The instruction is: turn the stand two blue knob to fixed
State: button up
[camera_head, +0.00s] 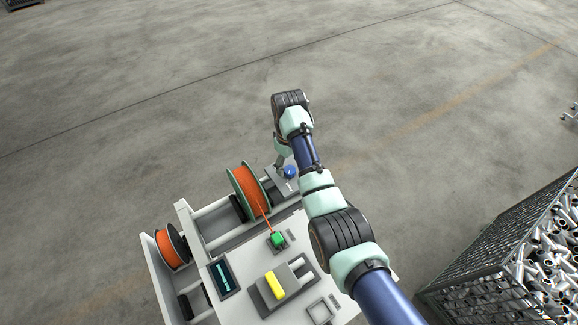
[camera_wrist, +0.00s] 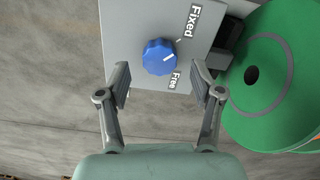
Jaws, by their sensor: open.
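The blue knob (camera_wrist: 160,57) sits on a grey plate (camera_wrist: 132,25) with the words "Fixed" at the upper right and "Free" at the lower right. A white mark on the knob points roughly right, between the two words, nearer "Free". My gripper (camera_wrist: 160,84) is open, its fingers apart on the left and right, with the knob just ahead of the fingertips and not between them. In the head view the knob (camera_head: 290,172) shows beside the large orange spool, with my gripper (camera_head: 281,163) close to it, partly hidden by the arm.
A green-flanged spool (camera_wrist: 275,85) stands close to the right of my gripper; its orange winding (camera_head: 243,190) shows in the head view. A wire crate (camera_head: 480,262) of metal parts stands right.

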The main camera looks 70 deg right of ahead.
aim_at(289, 169)
notch_tip(289, 169, up, 6)
jog(key=shift+f, duration=0.25)
dwell(0.5)
